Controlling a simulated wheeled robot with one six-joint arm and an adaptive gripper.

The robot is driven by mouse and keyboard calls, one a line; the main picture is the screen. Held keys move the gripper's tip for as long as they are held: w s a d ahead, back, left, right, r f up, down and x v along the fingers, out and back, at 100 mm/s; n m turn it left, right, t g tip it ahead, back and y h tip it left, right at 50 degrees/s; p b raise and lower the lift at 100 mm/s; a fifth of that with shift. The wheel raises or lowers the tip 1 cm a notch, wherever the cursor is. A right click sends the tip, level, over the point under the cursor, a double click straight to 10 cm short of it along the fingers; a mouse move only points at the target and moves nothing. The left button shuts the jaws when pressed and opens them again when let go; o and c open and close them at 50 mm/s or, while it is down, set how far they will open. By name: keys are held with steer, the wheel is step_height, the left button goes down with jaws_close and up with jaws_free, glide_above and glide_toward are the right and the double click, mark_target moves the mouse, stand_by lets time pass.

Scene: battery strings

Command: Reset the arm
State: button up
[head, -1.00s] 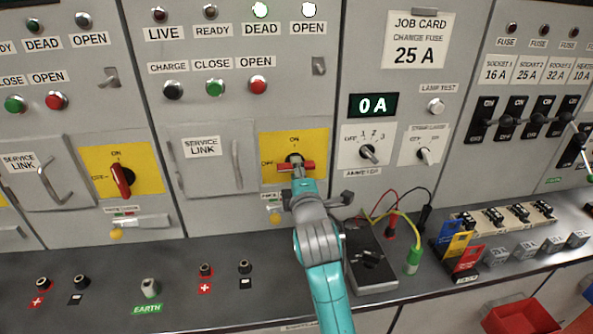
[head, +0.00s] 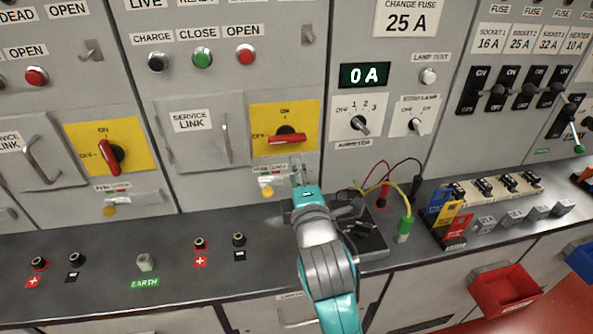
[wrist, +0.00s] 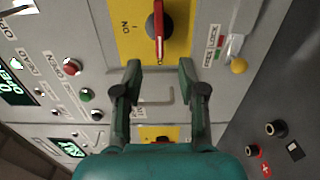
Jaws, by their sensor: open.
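My gripper (head: 298,172) is in front of the middle cabinet, just below the red rotary handle (head: 287,138) on its yellow plate. In the head view the handle lies horizontal, towards OFF. The wrist view shows my gripper (wrist: 158,80) with its two dark fingers spread and nothing between them. The red handle also shows in the wrist view (wrist: 158,30), beyond the fingertips and apart from them. My teal and grey arm reaches up from the bottom of the head view.
A second red handle (head: 108,156) on a yellow plate is at left, turned near upright.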

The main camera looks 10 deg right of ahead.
steer(key=shift+f, duration=0.1)
steer(key=s+d+f+m+g, duration=0.1)
steer(key=s+d+f+m, duration=0.25)
steer(key=s+f, duration=0.7)
steer(key=s+d+f+m+g, duration=0.15)
steer(key=s+f+m, duration=0.25)
steer(key=s+f, duration=0.6)
steer(key=s+d+f+m, duration=0.1)
steer(key=s+m, duration=0.4)
steer(key=s, duration=0.8)
steer(key=s+d+f+m, duration=0.1)
steer(key=s+m, duration=0.4)
steer(key=s, duration=0.8)
steer(key=shift+s+d+m+g, duration=0.35)
steer(key=shift+s+d, duration=0.05)
steer(key=shift+d, duration=0.4)
